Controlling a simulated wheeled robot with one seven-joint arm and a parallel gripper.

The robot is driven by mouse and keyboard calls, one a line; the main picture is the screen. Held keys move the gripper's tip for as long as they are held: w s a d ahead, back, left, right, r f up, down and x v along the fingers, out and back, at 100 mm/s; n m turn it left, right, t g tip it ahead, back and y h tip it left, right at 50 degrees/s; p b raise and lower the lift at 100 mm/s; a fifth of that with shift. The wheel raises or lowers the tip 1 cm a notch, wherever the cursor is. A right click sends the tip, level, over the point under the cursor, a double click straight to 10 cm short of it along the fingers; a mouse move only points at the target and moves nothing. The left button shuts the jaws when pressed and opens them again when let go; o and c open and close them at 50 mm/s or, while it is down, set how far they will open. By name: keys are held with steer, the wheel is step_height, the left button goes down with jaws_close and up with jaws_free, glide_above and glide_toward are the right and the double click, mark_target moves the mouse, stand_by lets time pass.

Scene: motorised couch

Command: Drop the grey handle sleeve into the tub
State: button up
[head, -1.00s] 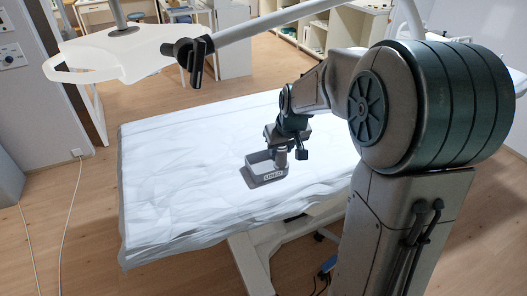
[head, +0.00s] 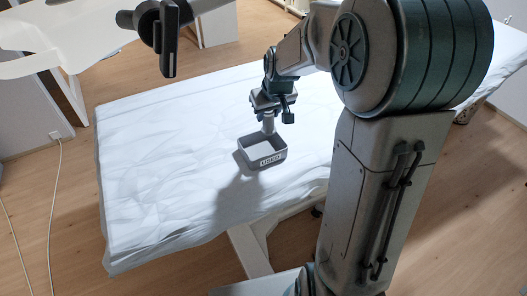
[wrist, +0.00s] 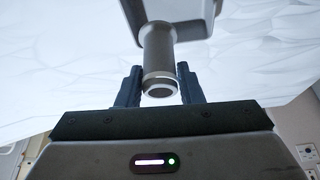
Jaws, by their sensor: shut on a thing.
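The grey handle sleeve (head: 268,124) is a short, dull grey cylinder. It hangs upright below my gripper (head: 268,108), which is shut on it. In the wrist view the sleeve (wrist: 157,48) sits between the two dark fingers (wrist: 158,88), its round end towards the camera. The tub (head: 270,161) is a small grey open box with a white label on its front, standing on the white-covered couch. In the head view the sleeve's lower end overlaps the tub's far rim; its exact height above it is hard to tell. The wrist view cuts off part of the tub (wrist: 207,32).
The couch (head: 150,160) has a wrinkled white cover and is clear around the tub. A cable (head: 52,200) lies on the wooden floor at left.

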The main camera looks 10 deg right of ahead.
steer(key=shift+f+b, duration=0.55)
steer(key=shift+f, duration=0.7)
steer(key=o, duration=1)
steer(key=shift+o, duration=0.2)
steer(key=shift+r, duration=0.15)
steer(key=v, duration=1.3)
steer(key=shift+s+r+p, duration=0.15)
steer(key=shift+r+p, duration=0.15)
steer(key=shift+p, duration=0.1)
steer(key=shift+s, duration=0.1)
